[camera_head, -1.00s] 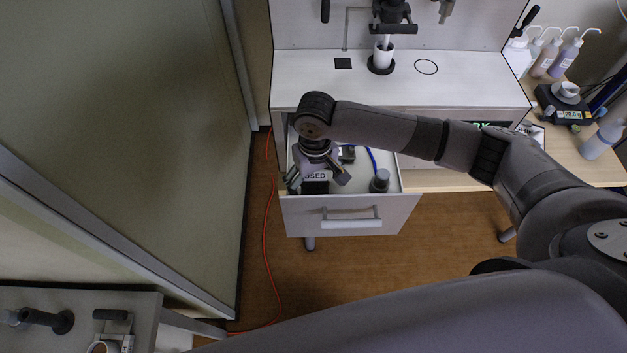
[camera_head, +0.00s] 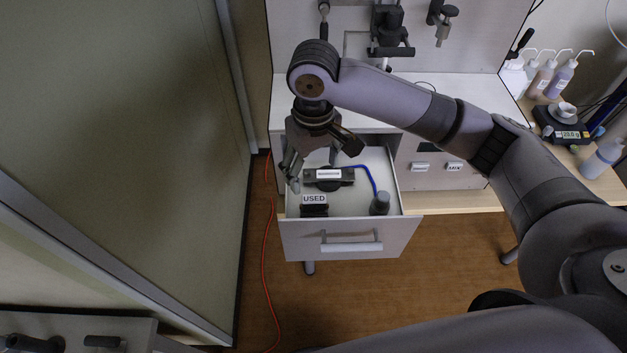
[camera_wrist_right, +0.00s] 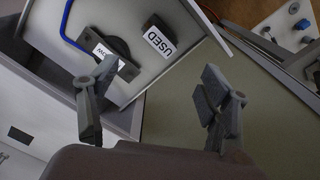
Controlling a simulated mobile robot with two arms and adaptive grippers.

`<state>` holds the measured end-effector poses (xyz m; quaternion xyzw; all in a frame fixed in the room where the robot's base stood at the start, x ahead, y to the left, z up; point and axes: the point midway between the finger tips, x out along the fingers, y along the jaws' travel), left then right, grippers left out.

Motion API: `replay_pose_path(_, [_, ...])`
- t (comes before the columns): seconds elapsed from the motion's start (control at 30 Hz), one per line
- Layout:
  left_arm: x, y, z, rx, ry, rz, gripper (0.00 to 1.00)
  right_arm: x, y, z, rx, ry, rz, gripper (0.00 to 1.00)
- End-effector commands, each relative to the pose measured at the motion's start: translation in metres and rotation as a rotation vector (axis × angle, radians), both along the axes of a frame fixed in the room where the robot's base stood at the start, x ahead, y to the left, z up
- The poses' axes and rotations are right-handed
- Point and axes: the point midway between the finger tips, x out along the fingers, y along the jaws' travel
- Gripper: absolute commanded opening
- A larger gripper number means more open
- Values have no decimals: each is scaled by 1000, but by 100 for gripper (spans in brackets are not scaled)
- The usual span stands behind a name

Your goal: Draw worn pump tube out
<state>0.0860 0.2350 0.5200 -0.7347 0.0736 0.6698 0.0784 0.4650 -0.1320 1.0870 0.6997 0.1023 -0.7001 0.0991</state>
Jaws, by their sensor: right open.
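My right gripper (camera_head: 320,162) is open and empty above the left part of the open drawer (camera_head: 375,238). In the wrist view its two spread fingers (camera_wrist_right: 155,105) have nothing between them. A blue tube (camera_head: 368,176) curves in the drawer from a dark labelled block (camera_head: 345,183) to a grey cylinder (camera_head: 380,204). The blue tube (camera_wrist_right: 66,22) and the labelled block (camera_wrist_right: 117,62) also show in the wrist view. A dark holder marked USED (camera_head: 314,208) sits at the drawer's front left. I cannot tell which piece is the worn pump tube. My left gripper is not in view.
The white cabinet (camera_head: 455,90) stands behind the drawer, with dark fittings (camera_head: 388,30) on its back panel. Bottles (camera_head: 560,75) and a scale (camera_head: 563,122) stand at the right. A glass panel (camera_head: 120,120) bounds the left. A red cable (camera_head: 268,265) lies on the floor.

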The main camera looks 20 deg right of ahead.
Motion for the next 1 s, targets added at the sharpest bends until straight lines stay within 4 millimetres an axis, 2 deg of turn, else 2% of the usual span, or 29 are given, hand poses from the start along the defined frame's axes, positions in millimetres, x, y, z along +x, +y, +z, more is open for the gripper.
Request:
replay_pose_path(0.03, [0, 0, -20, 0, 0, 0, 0, 5, 0, -1, 1, -10, 97, 66])
replay_pose_path(0.2, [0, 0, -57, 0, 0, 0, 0, 6, 1, 26, 2, -13, 534, 55])
replay_pose_path(0.33, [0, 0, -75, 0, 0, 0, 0, 2, 0, 46, -2, -10, 810, 46])
replay_pose_path(0.4, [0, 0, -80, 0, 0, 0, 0, -1, 0, 54, -4, -10, 910, 45])
replay_pose_path(0.53, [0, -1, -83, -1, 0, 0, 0, -4, -1, 60, -4, -4, 1001, 45])
replay_pose_path(0.67, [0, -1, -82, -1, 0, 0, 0, -5, -1, 50, -1, 1, 1010, 45])
replay_pose_path(1.0, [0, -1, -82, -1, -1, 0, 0, -5, -1, -12, -2, 1, 1005, 45])
